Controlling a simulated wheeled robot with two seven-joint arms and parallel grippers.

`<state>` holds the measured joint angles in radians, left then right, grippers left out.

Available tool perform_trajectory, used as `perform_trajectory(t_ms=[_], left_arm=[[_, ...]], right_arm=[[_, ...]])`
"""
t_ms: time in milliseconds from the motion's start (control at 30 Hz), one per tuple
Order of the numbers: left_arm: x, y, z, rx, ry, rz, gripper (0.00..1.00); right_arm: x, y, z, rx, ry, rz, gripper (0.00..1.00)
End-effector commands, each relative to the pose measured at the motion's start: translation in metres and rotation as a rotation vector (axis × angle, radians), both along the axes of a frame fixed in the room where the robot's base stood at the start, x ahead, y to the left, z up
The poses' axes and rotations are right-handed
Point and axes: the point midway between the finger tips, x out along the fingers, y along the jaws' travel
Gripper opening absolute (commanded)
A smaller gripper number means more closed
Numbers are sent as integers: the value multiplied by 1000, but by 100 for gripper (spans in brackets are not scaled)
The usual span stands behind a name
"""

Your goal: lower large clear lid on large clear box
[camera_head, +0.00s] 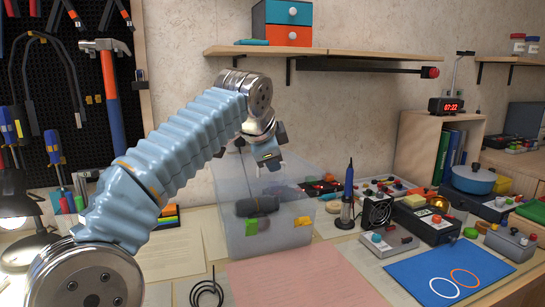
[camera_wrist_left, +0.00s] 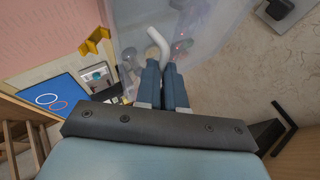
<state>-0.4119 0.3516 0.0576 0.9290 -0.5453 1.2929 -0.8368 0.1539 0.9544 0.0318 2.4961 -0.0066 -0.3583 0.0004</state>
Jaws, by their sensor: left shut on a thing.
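The large clear box (camera_head: 290,236) stands on the table in the middle of the head view. A dark rolled object shows through its wall. The large clear lid (camera_head: 230,170) is a faint see-through sheet at the top of the box, below my left gripper (camera_head: 268,160). I cannot tell whether its edges touch the rim. In the wrist view my left gripper (camera_wrist_left: 163,88) is shut on the lid's white curved handle (camera_wrist_left: 158,42). The clear plastic spreads beyond the fingers. My right gripper is in neither view.
A soldering iron in its stand (camera_head: 347,200) and a small black fan (camera_head: 376,213) stand right of the box. A pink mat (camera_head: 300,280) and a blue mat (camera_head: 450,275) lie in front. A wooden shelf (camera_head: 330,53) juts out above.

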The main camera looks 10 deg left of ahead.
Motion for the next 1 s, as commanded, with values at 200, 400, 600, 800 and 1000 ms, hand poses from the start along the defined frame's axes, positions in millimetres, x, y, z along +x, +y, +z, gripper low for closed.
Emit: perform_trajectory(t_ms=[200,400,600,800,1000], left_arm=[[13,6,-14,13,-14,0,0],[12,6,-38,12,-13,0,0],[13,6,-62,10,-15,1,0],[13,6,-68,10,-14,0,0],[12,6,-67,11,-15,0,0]], right_arm=[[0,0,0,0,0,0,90],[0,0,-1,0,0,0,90],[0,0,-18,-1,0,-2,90],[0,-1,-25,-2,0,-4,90],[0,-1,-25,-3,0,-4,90]])
